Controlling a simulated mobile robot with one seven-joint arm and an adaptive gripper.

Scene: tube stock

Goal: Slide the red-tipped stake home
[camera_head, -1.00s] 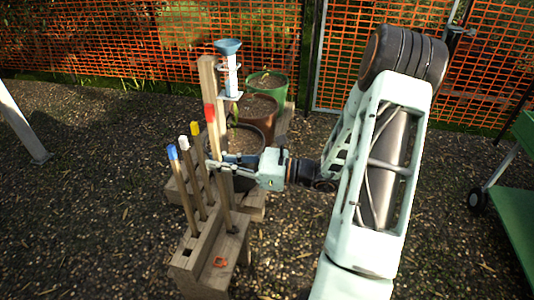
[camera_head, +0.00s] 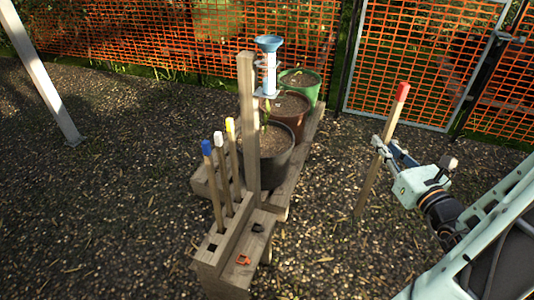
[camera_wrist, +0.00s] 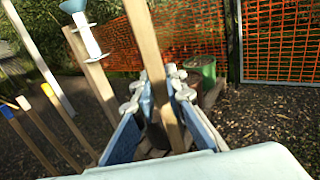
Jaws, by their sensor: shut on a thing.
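The red-tipped stake (camera_head: 393,115) is a long wooden stake, tilted a little, to the right of the wooden rack (camera_head: 213,262) and apart from it. My gripper (camera_head: 381,150) is shut around its middle. In the wrist view the stake (camera_wrist: 155,60) runs between the two fingers (camera_wrist: 161,105); its red tip is out of that view. In the head view its lower end seems to hang just above or at the gravel; I cannot tell which. The rack has an empty square hole (camera_head: 212,247) at its front left and a dark opening (camera_head: 258,227) on its lower step.
Blue-tipped (camera_head: 213,180), white-tipped (camera_head: 222,165) and yellow-tipped (camera_head: 233,155) stakes stand in the rack. A post (camera_head: 248,130) and a blue-topped gauge (camera_head: 269,70) rise behind. An orange-red item (camera_head: 243,260) lies on the step. Gravel right of the rack is clear.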

